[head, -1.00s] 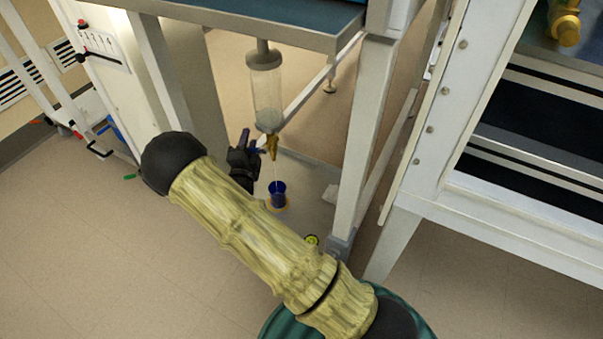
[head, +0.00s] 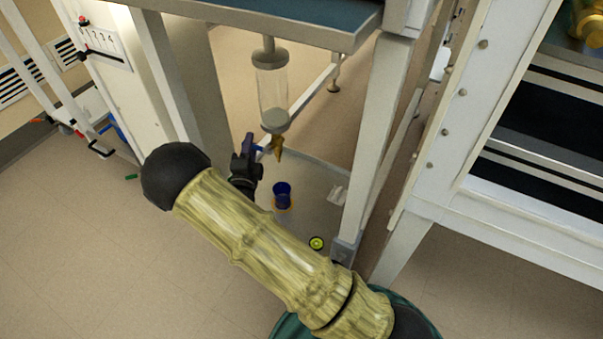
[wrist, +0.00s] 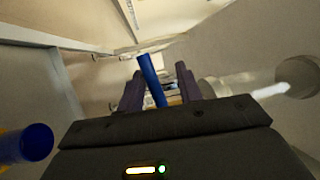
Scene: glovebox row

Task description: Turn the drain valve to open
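The drain valve (head: 278,148) is a brass fitting under a clear cylinder (head: 272,92) that hangs below the bench. A blue cup (head: 282,192) stands on the tray below it, and no stream shows between them. My gripper (head: 250,150) is just left of the valve, at its handle. In the wrist view the blue valve handle (wrist: 152,80) lies tilted between the two fingers of my gripper (wrist: 160,88), nearer the left finger, with a gap at the right one. The cup (wrist: 25,143) shows at lower left. My forearm does not cover the valve.
The bench leg (head: 375,140) stands close to the right of the valve. A white cabinet frame (head: 440,150) is at the right. The floor at lower left is mostly clear.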

